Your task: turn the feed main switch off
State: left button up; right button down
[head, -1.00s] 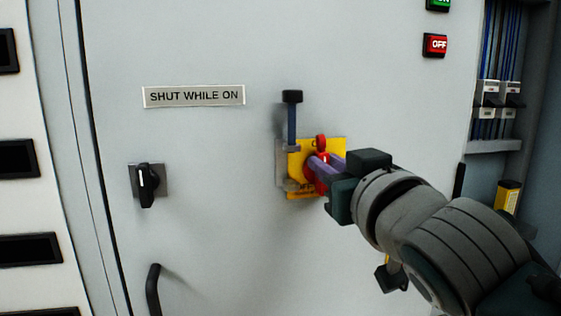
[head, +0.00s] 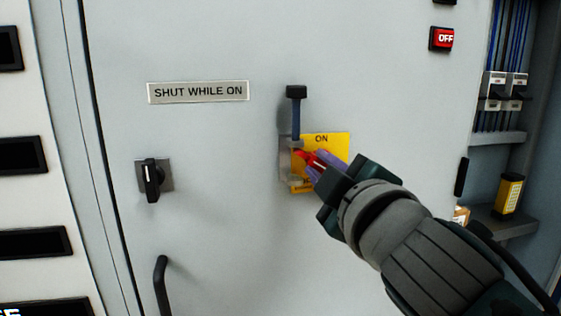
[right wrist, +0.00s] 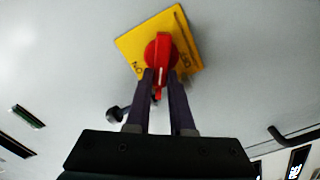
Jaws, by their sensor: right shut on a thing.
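The feed main switch is a red rotary handle (head: 309,158) on a yellow plate (head: 335,143) on the grey cabinet door. "ON" reads at the plate's top; its lower part is partly hidden. The handle lies slanted, its visible end towards the left. My right gripper (head: 323,166) comes from the lower right and is shut on the handle. In the right wrist view the red handle (right wrist: 160,50) lies between my purple fingers (right wrist: 162,85), and a second label shows on the plate's right part. My left gripper is not in view.
A blue bolt with a black knob (head: 296,92) stands upright in a metal bracket at the plate's left edge. A black rotary knob (head: 152,181), a door handle (head: 161,285) and a "SHUT WHILE ON" label (head: 198,92) are further left. A red OFF button (head: 441,39) is upper right.

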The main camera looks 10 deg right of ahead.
jog(key=shift+a+f+n, duration=0.1)
jog(key=shift+f+n, duration=0.15)
jog(key=shift+n, duration=1.35)
jog(key=shift+a+f+n, duration=0.1)
jog(key=shift+f+n, duration=0.15)
jog(key=shift+n, duration=1.35)
jog(key=c, duration=0.8)
grip_release()
jog(key=s, duration=1)
jog(key=shift+d, duration=0.25)
